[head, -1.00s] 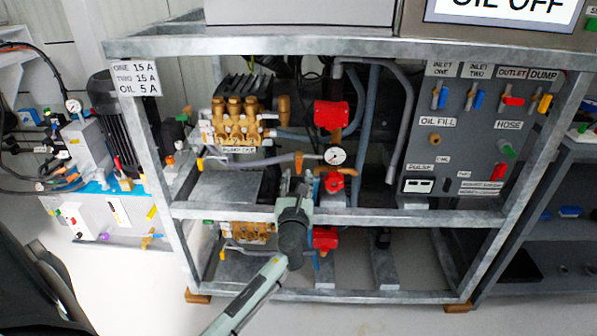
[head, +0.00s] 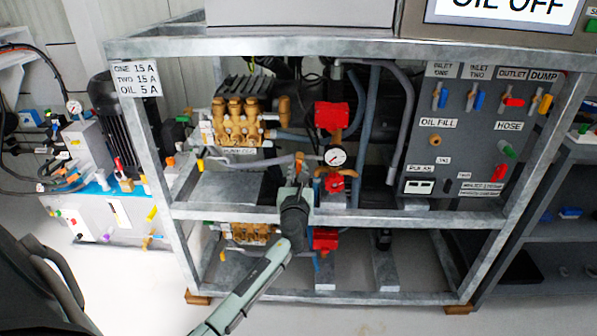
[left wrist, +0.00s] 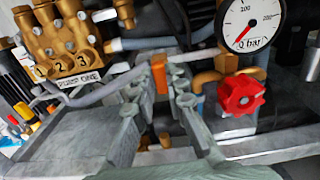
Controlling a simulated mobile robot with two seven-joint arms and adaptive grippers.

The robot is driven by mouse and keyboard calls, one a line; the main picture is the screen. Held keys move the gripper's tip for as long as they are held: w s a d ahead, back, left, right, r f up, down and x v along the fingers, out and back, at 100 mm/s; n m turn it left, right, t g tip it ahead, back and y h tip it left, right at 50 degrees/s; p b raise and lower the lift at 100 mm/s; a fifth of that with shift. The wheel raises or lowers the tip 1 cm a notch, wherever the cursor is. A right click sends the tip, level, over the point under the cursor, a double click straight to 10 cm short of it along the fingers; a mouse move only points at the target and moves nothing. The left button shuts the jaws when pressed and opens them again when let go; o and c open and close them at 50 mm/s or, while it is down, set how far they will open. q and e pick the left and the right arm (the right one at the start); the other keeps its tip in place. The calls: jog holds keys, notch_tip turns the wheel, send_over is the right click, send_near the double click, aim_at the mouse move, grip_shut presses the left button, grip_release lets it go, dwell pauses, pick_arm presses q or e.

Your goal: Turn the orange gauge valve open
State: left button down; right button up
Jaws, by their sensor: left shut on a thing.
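The orange gauge valve (left wrist: 158,73) is a small upright orange handle on the thin pipe left of the pressure gauge (left wrist: 250,22). It also shows in the head view (head: 299,156), just above my gripper. My left gripper (left wrist: 157,88) reaches it from the front, with one finger on each side of the handle, shut on it. In the head view the left gripper (head: 299,172) is inside the frame, above the middle rail. The gauge needle points near the low end of the scale. My right gripper is not in view.
A red knob (left wrist: 240,94) sits below the gauge, close to the right of the gripper. A brass pump head (head: 241,122) stands to the left. The galvanized middle rail (head: 380,217) runs under my left wrist. A grey valve panel (head: 455,150) is at right.

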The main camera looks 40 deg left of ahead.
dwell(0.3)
pick_arm(q)
jog(key=shift+f+n+b, duration=0.1)
jog(key=shift+n+b, duration=0.3)
jog(key=shift+n, duration=0.3)
jog(key=shift+n+b, duration=0.35)
jog(key=shift+n, duration=0.45)
jog(key=shift+s+a+f+n+b, duration=0.1)
jog(key=shift+n+b, duration=1.5)
jog(key=shift+n, duration=2.2)
jog(key=shift+s+a+f+n+b, duration=0.1)
jog(key=shift+n+b, duration=1.45)
jog(key=shift+n, duration=2.25)
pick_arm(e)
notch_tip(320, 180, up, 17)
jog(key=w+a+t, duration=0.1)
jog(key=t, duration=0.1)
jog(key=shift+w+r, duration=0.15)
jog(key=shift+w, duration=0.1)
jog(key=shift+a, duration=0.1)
pick_arm(q)
jog(key=c, duration=1.5)
grip_release()
jog(key=shift+c, duration=0.2)
